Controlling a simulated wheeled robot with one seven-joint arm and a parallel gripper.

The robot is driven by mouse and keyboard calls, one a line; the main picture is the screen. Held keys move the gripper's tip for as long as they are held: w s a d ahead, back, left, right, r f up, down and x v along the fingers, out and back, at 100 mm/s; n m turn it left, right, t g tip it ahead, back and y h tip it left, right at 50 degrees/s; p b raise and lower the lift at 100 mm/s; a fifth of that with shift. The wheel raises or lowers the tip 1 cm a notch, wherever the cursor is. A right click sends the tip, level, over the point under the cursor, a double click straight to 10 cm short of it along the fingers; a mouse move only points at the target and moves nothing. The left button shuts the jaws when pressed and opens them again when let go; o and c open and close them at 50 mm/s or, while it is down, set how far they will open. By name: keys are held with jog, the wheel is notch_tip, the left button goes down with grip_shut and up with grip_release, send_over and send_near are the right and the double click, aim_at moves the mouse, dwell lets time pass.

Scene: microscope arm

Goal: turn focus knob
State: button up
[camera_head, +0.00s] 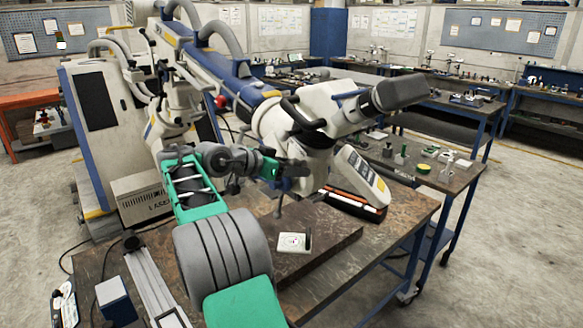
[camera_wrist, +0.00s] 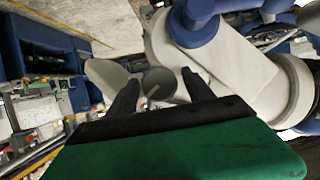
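The microscope (camera_head: 300,108) is a large white and blue instrument on an arm, with a dark eyepiece (camera_head: 398,92) pointing right. My gripper (camera_head: 298,172) is against the lower front of the microscope head in the head view. In the wrist view, my gripper (camera_wrist: 160,90) has its two dark fingers spread apart. A grey round knob (camera_wrist: 158,80), which looks like the focus knob, shows between and beyond the fingertips, on the white microscope body. I cannot tell whether the fingers touch it. The knob is not clearly visible in the head view, where my gripper covers that area.
A brown worktable (camera_head: 390,225) lies below, with a raised slab bearing a small white stage piece (camera_head: 293,242). A white panel with a keypad (camera_head: 358,176) stands right of the gripper. A bench with small bottles (camera_head: 430,165) lies behind. Open floor is at the right.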

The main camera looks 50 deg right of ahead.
jog(key=c, duration=1.2)
jog(key=shift+f+m+b, duration=0.3)
jog(key=shift+b, duration=0.75)
jog(key=shift+m+t+b, duration=0.3)
jog(key=shift+b, duration=0.7)
jog(key=shift+r, duration=0.3)
jog(key=o, duration=1.4)
jog(key=shift+c, duration=0.2)
jog(key=p+v, duration=0.1)
jog(key=v, duration=0.6)
jog(key=shift+a, duration=0.4)
jog(key=shift+r, duration=0.1)
